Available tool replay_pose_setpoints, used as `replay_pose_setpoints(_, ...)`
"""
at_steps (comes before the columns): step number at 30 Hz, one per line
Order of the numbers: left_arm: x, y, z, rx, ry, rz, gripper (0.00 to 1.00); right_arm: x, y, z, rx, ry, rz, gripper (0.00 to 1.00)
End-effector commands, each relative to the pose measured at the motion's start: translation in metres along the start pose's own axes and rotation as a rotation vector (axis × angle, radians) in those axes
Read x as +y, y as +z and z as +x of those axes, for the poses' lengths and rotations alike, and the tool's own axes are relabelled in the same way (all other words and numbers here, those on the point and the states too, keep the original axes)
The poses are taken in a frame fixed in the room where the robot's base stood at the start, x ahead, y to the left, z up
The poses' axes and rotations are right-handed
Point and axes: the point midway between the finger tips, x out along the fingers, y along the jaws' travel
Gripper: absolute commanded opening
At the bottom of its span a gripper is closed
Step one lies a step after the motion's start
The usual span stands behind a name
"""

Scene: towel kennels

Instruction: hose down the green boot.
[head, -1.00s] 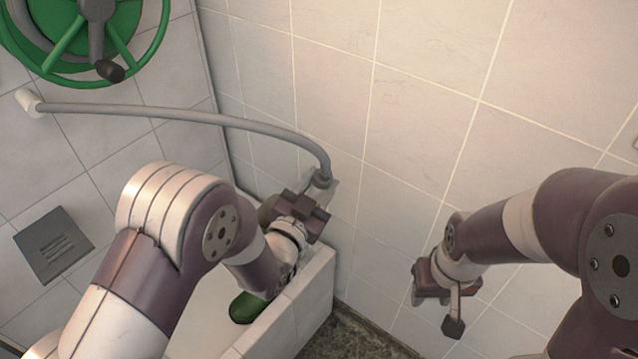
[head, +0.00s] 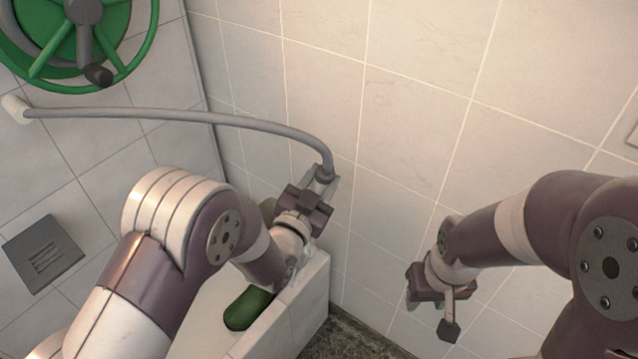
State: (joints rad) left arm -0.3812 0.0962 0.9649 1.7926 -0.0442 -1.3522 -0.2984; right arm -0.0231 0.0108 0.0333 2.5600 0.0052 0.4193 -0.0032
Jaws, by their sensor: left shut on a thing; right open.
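The green boot (head: 247,309) is partly visible inside a white tiled basin, below and behind my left forearm. My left gripper (head: 318,187) is shut on the end of the grey hose (head: 200,116), above the basin's back right corner. My fingers hide part of the hose end. My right gripper (head: 434,306) is open and empty, in front of the tiled wall to the right of the basin.
The basin's white wall (head: 298,308) rises near the dark speckled floor (head: 345,338). A green hose reel (head: 133,55) is on the left wall, with a pale hose outlet (head: 14,108) below it. A grey vent plate (head: 43,254) is at lower left.

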Motion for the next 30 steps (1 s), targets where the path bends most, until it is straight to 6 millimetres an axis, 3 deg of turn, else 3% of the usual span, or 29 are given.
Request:
replay_pose_setpoints(24, -0.016, -0.050, 0.004, 0.004, -0.001, 0.000, 0.00, 0.000, -0.004, -0.036, 0.000, 0.000, 0.000, 0.43)
replay_pose_setpoints(30, -0.018, -0.047, -0.008, 0.002, -0.001, 0.001, 0.00, 0.000, -0.004, -0.036, 0.000, 0.000, 0.000, 0.43)
